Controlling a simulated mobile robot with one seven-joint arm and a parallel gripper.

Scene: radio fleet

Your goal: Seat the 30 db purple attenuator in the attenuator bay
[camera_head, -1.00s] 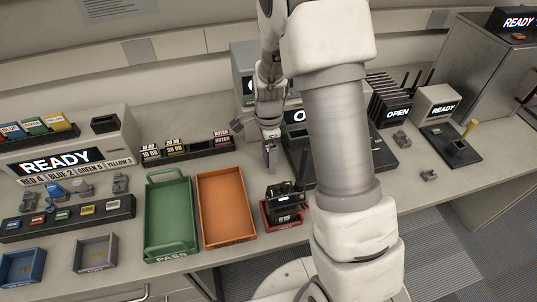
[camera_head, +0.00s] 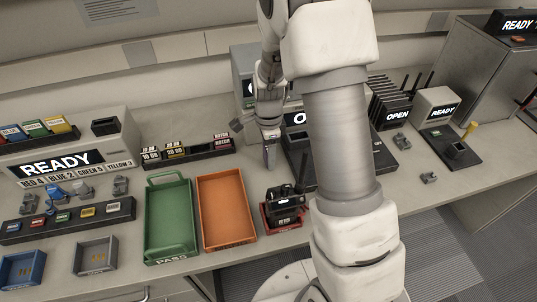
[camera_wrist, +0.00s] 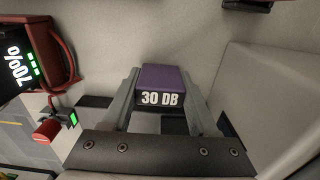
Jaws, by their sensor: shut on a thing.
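The purple attenuator (camera_wrist: 162,78), labelled 30 DB, lies between the fingers of my gripper (camera_wrist: 162,98) in the wrist view. My gripper is shut on it. I cannot tell which opening is the attenuator bay.
A dark rack (camera_head: 212,148) with 10 DB, 20 DB and NOTCH labels stands at left. Green (camera_head: 169,254) and orange (camera_head: 226,243) trays lie in front. A dark radio (camera_head: 286,203) stands in a red cradle (camera_head: 270,225) near the bench edge, below my gripper.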

